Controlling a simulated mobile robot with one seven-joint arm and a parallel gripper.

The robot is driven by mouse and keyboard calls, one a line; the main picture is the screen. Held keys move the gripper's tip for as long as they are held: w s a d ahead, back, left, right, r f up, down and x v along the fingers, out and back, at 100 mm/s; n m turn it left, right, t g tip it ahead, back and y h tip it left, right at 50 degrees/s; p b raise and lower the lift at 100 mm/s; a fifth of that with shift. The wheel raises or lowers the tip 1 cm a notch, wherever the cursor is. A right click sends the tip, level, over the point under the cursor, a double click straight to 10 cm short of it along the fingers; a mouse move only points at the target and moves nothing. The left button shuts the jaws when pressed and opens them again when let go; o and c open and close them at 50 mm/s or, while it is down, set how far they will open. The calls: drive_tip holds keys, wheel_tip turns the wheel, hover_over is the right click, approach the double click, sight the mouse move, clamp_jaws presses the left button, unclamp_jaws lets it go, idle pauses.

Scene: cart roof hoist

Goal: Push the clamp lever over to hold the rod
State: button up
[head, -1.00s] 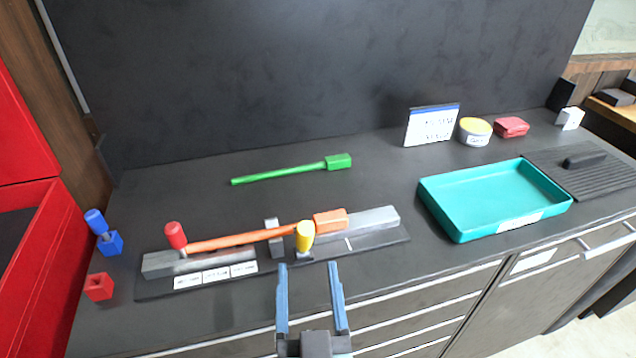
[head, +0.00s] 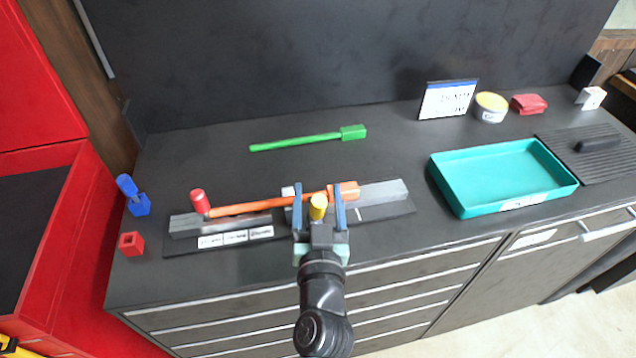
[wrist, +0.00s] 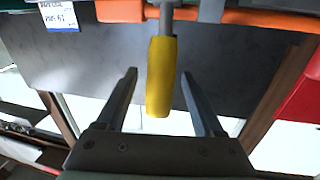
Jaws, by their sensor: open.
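The orange rod (head: 265,205) with its square orange end block (head: 347,191) lies along the grey fixture (head: 385,192) on the counter. The clamp lever has a yellow handle (head: 318,207), which also shows in the wrist view (wrist: 161,75) on a grey stem beside the orange rod. My gripper (head: 320,195) is open. Its two blue-grey fingers stand on either side of the yellow handle, with gaps visible on both sides in the wrist view. A red knob (head: 198,201) stands at the left end of the rod. The lever's pivot is hidden.
A green rod (head: 308,141) lies behind the fixture. A teal tray (head: 500,206) is at the right. A blue piece (head: 137,205) and a red block (head: 131,243) are at the left. A sign (head: 447,99), tub (head: 491,107) and red packet (head: 528,104) stand at the back right.

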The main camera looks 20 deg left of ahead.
drive_tip(key=shift+x, duration=0.8)
drive_tip(key=shift+d, duration=0.1)
clamp_jaws()
idle(0.9)
